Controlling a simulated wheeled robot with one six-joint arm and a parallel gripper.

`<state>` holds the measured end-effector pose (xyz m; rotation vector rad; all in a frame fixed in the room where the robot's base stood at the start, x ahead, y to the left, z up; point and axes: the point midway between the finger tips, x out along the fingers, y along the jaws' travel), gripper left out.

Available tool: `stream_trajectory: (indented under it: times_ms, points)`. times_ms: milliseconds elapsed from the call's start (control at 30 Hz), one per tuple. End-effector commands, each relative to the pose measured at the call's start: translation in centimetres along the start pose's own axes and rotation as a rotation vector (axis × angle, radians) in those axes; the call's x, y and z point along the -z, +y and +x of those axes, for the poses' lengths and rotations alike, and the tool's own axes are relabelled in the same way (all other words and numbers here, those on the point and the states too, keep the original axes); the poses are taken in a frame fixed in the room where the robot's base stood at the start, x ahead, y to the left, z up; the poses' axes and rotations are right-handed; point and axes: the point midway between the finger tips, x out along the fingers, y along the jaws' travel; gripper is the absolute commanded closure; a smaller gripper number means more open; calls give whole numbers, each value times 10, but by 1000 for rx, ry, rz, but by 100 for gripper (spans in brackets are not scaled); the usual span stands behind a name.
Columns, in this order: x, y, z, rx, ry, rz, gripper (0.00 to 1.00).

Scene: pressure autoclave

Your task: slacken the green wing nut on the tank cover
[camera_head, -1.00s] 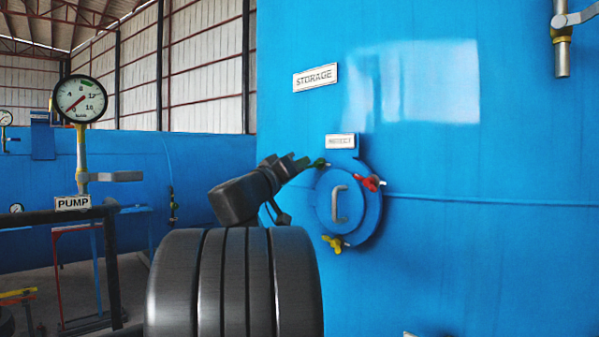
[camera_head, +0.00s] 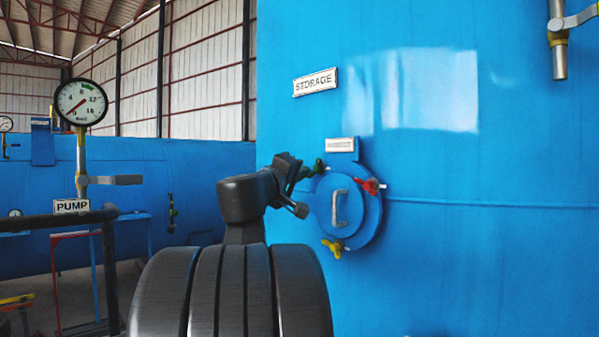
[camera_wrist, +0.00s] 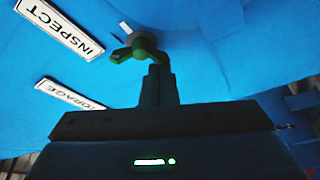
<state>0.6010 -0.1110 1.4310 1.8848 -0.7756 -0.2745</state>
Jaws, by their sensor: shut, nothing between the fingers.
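The tank cover (camera_head: 352,228) is a round blue hatch with a grey handle on the blue storage tank. The green wing nut (camera_head: 318,168) sits at its upper left edge. In the wrist view the green wing nut (camera_wrist: 140,47) is just beyond the fingertips, with a wing on either side of its hub. My gripper (camera_head: 304,171) points at the nut from the left; in the wrist view my gripper (camera_wrist: 158,70) is shut and empty. The tips look very close to the nut; I cannot tell whether they touch it.
A red wing nut (camera_head: 371,186) and a yellow wing nut (camera_head: 334,247) are on the same cover. An INSPECT plate (camera_wrist: 62,28) is beside the green nut in the wrist view. A pump gauge (camera_head: 81,102) stands at the left.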

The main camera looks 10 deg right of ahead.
Motion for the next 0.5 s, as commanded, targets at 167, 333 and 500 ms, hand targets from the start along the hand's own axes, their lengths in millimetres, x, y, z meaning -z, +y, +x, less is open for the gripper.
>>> stream_trajectory:
  times_ms: [167,333,500]
  points:
    - [-1,1,0,35,0,-98,100]
    - [-3,1,-1,68,0,-193,100]
    - [-4,1,-2,103,-1,-290,100]
